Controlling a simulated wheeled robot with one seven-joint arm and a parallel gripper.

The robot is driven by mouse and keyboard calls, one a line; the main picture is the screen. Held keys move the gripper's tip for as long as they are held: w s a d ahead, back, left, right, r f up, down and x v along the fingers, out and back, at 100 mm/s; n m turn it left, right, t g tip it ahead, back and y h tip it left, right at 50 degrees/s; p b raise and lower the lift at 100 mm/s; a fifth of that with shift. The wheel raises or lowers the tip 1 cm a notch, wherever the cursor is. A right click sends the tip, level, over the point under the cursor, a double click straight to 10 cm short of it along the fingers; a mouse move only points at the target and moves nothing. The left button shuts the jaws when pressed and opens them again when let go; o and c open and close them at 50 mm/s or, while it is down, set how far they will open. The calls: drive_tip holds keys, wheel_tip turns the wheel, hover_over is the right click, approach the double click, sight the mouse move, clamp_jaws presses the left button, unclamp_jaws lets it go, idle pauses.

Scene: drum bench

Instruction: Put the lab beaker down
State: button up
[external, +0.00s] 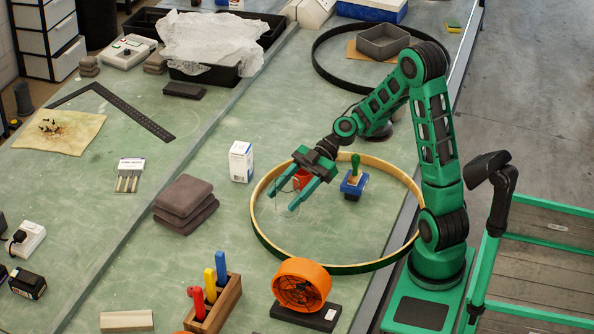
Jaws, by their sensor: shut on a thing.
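My gripper (290,190) is in the external view, over the left part of a large wooden hoop that lies on the green bench (110,215). Its two green fingers are shut on a clear lab beaker (288,206), which is see-through and hard to make out. The beaker is inside or above the hoop's ring. I cannot tell whether its bottom touches the bench.
The wooden hoop (350,268) surrounds the gripper area. A white box (241,161), grey folded pads (185,202) and an orange fan (301,285) stand nearby.

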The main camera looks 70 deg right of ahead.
drive_tip(key=shift+s+d+r, duration=0.15)
drive_tip(key=shift+s, duration=0.1)
drive_tip(key=shift+d, duration=0.3)
drive_tip(key=w+d+f, duration=0.1)
drive_tip(key=d+f, duration=0.1)
drive_tip(key=d, duration=0.1)
drive_tip(key=w+d+f, duration=0.2)
drive_tip(key=d, duration=0.1)
drive_tip(key=w+d+f, duration=0.1)
drive_tip(key=d+f, duration=0.2)
drive_tip(key=d, duration=0.1)
drive_tip(key=shift+w+d, duration=0.1)
drive_tip(key=shift+w, duration=0.1)
drive_tip(key=shift+f, duration=1.95)
drive_tip(key=o, duration=1.1)
drive_tip(key=shift+f, duration=0.1)
